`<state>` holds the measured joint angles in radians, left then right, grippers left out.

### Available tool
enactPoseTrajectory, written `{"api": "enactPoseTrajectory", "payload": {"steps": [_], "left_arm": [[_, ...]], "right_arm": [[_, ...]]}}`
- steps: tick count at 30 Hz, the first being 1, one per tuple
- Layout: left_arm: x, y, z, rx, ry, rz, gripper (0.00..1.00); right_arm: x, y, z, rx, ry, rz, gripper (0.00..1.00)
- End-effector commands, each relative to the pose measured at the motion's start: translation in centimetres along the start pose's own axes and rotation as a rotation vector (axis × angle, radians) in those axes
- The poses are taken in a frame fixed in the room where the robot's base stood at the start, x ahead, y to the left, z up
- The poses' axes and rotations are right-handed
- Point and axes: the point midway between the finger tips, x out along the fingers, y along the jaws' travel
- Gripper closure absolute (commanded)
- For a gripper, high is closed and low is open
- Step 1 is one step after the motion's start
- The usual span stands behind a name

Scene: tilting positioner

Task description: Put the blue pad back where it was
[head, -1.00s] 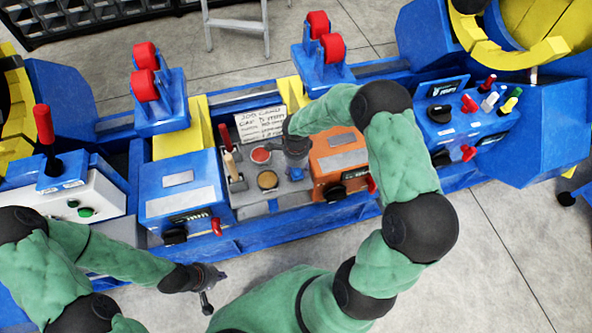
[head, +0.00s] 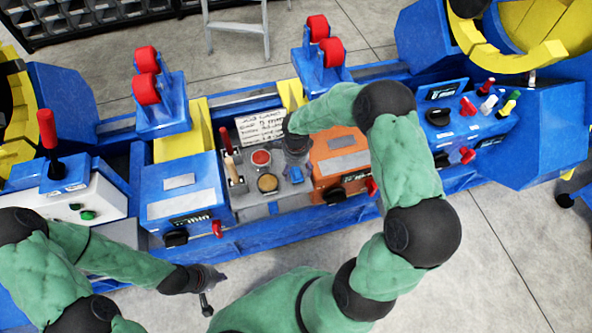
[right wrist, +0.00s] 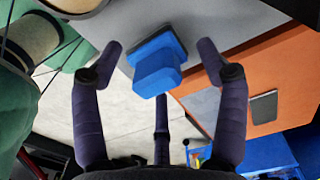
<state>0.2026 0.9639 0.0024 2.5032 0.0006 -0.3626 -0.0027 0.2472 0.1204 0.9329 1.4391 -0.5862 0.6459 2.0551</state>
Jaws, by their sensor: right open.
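The blue pad (head: 296,174) is on the grey panel (head: 272,208) between the blue box and the orange box. In the right wrist view the blue pad (right wrist: 156,70) is a small block with a darker, wider plate behind it, against the grey surface. My right gripper (head: 297,150) is over the panel, just behind the pad in the head view. In the right wrist view its two fingers (right wrist: 160,52) are spread on either side of the pad, with gaps, holding nothing. My left gripper (head: 210,290) is in front of the machine, away from the panel; its jaw state is unclear.
A handwritten card (head: 260,127) is behind. The orange box (head: 338,170) is close on the right. The floor in front is clear.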

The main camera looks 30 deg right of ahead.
Motion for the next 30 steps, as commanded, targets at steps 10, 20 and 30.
{"api": "enactPoseTrajectory", "payload": {"steps": [10,20,30], "left_arm": [[-2.8,1.0,0.1,0.000,0.000,0.000,1.00],[-3.5,1.2,0.1,0.000,0.000,0.000,1.00],[-3.5,1.2,0.1,0.000,0.000,0.000,1.00]], "right_arm": [[-7.4,-0.1,0.0,0.000,0.000,-0.004,0.26],[-9.2,0.3,0.4,-0.028,-0.010,0.005,0.26],[-2.1,5.3,7.1,-0.541,-0.206,0.002,0.26]]}}
